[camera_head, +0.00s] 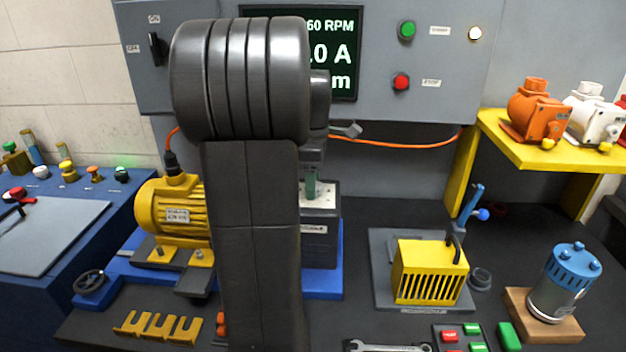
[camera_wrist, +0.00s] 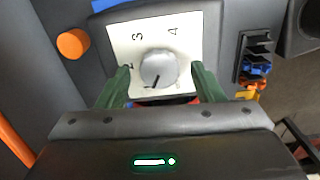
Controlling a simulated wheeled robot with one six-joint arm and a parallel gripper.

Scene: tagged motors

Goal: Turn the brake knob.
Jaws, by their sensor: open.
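The brake knob (camera_wrist: 158,68) is a round grey knob on a white dial plate (camera_wrist: 124,38) with printed numbers; 3 and 4 are readable. A dark mark on the knob points to the bottom of the wrist view, slightly left. My gripper (camera_wrist: 160,72) is open, with one green finger on each side of the knob; a gap shows on both sides. In the head view the plate (camera_head: 328,190) tops a dark box (camera_head: 320,252) on a blue base. My gripper (camera_head: 311,185) is over it there, mostly behind my arm, and the knob is hidden.
A yellow motor (camera_head: 172,215) stands left of the box. A grey panel with a display (camera_head: 347,60) rises behind. A yellow caged unit (camera_head: 428,272) and a blue-topped motor (camera_head: 560,285) stand to the right. An orange round part (camera_wrist: 72,43) sits near the dial.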

